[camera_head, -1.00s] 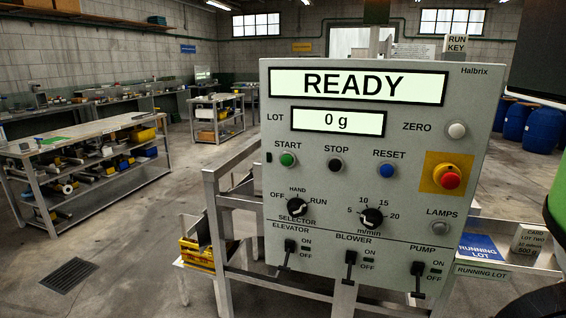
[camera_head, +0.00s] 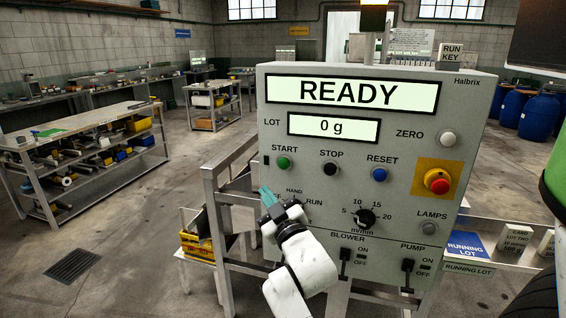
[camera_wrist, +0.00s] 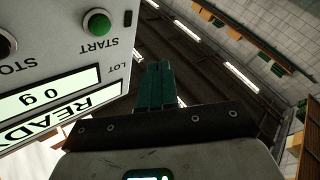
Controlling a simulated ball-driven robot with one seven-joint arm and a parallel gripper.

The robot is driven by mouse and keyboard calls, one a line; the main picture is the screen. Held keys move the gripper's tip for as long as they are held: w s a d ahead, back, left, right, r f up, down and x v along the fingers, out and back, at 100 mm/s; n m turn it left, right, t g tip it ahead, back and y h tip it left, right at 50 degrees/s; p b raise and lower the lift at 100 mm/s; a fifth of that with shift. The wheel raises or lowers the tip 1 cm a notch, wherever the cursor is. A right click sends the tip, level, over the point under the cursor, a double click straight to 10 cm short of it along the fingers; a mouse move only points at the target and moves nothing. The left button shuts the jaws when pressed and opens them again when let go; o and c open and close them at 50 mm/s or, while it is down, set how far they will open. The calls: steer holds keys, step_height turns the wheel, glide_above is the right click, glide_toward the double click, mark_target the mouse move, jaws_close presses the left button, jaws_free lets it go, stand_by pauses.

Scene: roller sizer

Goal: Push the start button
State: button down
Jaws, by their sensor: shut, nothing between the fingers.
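The green start button (camera_head: 284,163) sits at the upper left of the grey control panel (camera_head: 400,130), under the label START. My gripper (camera_head: 266,192) is in front of the panel, below the start button and a little left of it, with its green fingers shut and empty. The fingers and button look apart. In the wrist view the start button (camera_wrist: 97,22) is at the upper left, and my shut fingers (camera_wrist: 156,85) point up beside the panel edge. The panel display (camera_head: 352,92) reads READY and the lot display (camera_head: 333,127) reads 0 g.
The black stop button (camera_head: 330,169) and blue reset button (camera_head: 379,174) are right of the start button. A red emergency knob (camera_head: 438,182) is on a yellow plate. My arm hides part of the selector and the elevator switch. A metal frame stands left of the panel.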

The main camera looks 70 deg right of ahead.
mark_target(284, 164)
steer(key=shift+s+d+r+t+h, duration=0.15)
steer(key=shift+d+r, duration=0.05)
steer(key=shift+r, duration=0.3)
steer(key=shift+s+d+r+t+h, duration=0.1)
steer(key=shift+d+r+t+h, duration=0.05)
steer(key=shift+r, duration=0.35)
steer(key=d, duration=0.8)
steer(key=shift+w+d+p, duration=0.35)
